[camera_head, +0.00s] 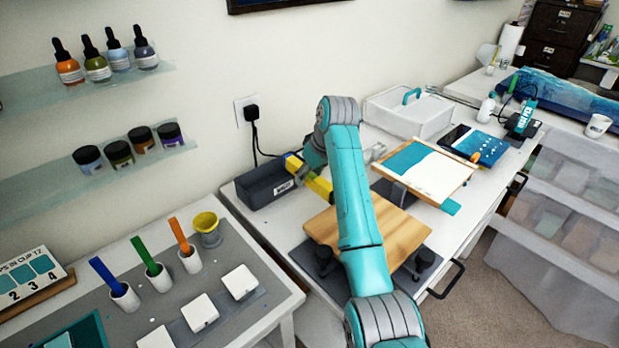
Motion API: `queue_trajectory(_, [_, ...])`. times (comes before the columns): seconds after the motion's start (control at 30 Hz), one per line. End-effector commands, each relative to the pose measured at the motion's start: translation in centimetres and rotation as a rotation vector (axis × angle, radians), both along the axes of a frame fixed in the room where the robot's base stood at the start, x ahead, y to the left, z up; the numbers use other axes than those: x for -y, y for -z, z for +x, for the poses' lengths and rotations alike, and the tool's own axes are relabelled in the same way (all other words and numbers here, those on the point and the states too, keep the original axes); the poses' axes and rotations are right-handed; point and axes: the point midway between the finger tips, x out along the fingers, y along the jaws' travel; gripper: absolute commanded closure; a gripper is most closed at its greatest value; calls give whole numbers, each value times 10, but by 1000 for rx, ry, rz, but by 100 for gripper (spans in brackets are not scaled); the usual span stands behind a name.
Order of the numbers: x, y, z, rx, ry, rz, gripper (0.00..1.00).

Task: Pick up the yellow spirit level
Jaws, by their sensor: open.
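The yellow spirit level (318,185) shows as a short yellow bar between the dark grey box and my teal arm. It lies at a slant, its upper left end by the box and its lower right end running up to my arm, which may hide part of it. I cannot tell what it rests on. My arm rises from the bottom, bends at the top, and its far part comes down just behind the level's upper side. My gripper is hidden behind my own arm, so its distance from the level cannot be seen.
A wooden board (402,232) lies beneath my arm, with dark clamps or feet at its near edge. The dark box (262,186) stands against the wall. A framed teal-and-white panel (437,178) and a clear bin (408,112) are farther back. Cups with sticks (125,297) stand left.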

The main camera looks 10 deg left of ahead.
Motion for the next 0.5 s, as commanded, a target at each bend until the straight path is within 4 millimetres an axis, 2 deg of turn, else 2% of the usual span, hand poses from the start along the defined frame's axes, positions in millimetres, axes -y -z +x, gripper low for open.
queue_trajectory(0.27, [-1,3,1,1,0,0,42])
queue_trajectory(0.37, [-1,3,1,1,0,0,64])
queue_trajectory(0.5, [-1,3,1,1,0,0,99])
